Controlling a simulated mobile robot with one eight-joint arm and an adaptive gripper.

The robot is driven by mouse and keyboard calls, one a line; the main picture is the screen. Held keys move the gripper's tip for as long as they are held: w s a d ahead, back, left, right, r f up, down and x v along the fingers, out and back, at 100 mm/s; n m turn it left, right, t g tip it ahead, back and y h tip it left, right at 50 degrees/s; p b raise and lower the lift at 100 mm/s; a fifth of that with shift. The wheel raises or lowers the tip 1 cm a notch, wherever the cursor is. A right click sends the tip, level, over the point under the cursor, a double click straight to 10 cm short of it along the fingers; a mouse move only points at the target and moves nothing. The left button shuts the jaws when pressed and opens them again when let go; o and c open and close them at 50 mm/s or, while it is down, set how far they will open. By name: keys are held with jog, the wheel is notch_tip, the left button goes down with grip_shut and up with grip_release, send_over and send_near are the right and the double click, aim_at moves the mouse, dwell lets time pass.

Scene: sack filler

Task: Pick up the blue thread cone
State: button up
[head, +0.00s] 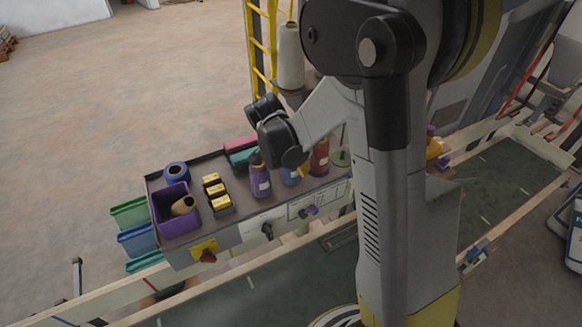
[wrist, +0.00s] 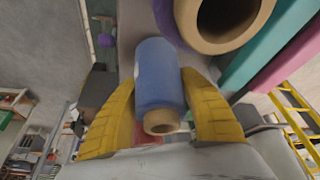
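The blue thread cone (wrist: 158,75) lies between the two yellow fingers of my gripper (wrist: 160,80) in the wrist view, its brown tube end (wrist: 161,122) facing the camera. Both fingertips appear to touch its sides. In the head view the blue cone (head: 290,177) stands on the grey bench top, between a purple cone and a dark red one, partly hidden by my arm. A yellow finger of my gripper shows beside it. The cone's base is hidden, so I cannot tell if it is clear of the bench.
A purple cone (head: 260,181) stands close left of the blue one, and a dark red cone (head: 319,160) close right. A purple bin (head: 164,222) and yellow-black blocks (head: 221,203) occupy the bench's left part.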

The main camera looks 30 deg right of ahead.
jog(key=c, duration=0.5)
jog(key=shift+o, duration=0.2)
